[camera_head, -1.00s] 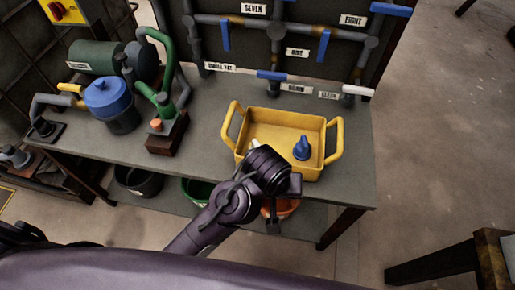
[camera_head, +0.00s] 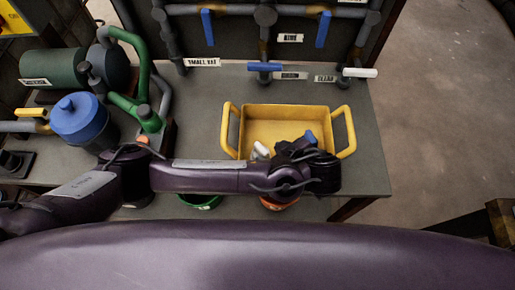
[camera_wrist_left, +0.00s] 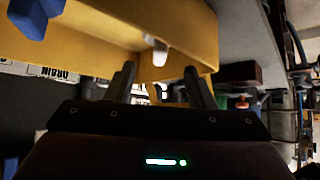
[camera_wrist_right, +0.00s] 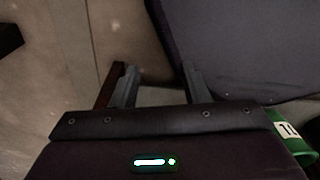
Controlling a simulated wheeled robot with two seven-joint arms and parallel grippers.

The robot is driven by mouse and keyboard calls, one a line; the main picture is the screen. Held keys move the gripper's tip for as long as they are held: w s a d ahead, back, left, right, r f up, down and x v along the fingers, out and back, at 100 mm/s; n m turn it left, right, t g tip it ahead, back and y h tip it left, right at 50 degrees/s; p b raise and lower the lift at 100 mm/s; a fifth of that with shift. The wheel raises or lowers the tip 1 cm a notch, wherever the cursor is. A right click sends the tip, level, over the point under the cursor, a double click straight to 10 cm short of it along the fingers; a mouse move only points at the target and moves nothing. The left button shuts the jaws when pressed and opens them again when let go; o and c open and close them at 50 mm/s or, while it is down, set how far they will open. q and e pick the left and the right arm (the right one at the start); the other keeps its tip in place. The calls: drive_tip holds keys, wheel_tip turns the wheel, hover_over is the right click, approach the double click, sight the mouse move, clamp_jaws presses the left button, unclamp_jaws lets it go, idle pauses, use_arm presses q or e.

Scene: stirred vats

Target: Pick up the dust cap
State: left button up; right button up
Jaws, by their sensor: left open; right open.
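I cannot tell for sure which small part is the dust cap. A small orange cap (camera_head: 143,140) sits by the green pipe fitting, and shows in the left wrist view (camera_wrist_left: 242,102). A white piece (camera_head: 262,150) and a blue piece (camera_head: 311,136) are in the yellow tray (camera_head: 232,110); the blue one is partly hidden by my left gripper (camera_head: 292,148). The left wrist view shows this gripper (camera_wrist_left: 160,68) open and empty, with the white piece (camera_wrist_left: 158,52) just beyond its fingertips. My right gripper (camera_wrist_right: 156,68) is open and empty, low over the floor.
The blue-lidded pot (camera_head: 80,118) and green drum (camera_head: 60,68) stand left on the grey bench (camera_head: 195,100). Pipes with blue handles (camera_head: 265,66) rise behind the tray. A green bucket (camera_head: 200,203) and an orange bucket (camera_head: 280,203) are below the bench front.

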sight(262, 149)
use_arm(q)
drive_tip(key=shift+b+x, duration=0.55)
drive_tip(key=shift+x, duration=0.4)
drive_tip(key=x, duration=0.4)
drive_tip(key=shift+w+a+p, duration=0.1)
drive_tip(key=shift+p, duration=0.3)
drive_tip(key=shift+w+a+f, duration=0.15)
drive_tip(key=shift+w+f, duration=0.1)
drive_tip(key=shift+f, duration=0.1)
drive_tip(key=shift+c, duration=0.2)
drive_tip(key=c, duration=0.5)
drive_tip(key=shift+c, duration=0.3)
use_arm(e)
drive_tip(key=shift+s+d+f, duration=0.4)
drive_tip(key=shift+s+f, duration=0.05)
drive_tip(key=shift+f, duration=0.15)
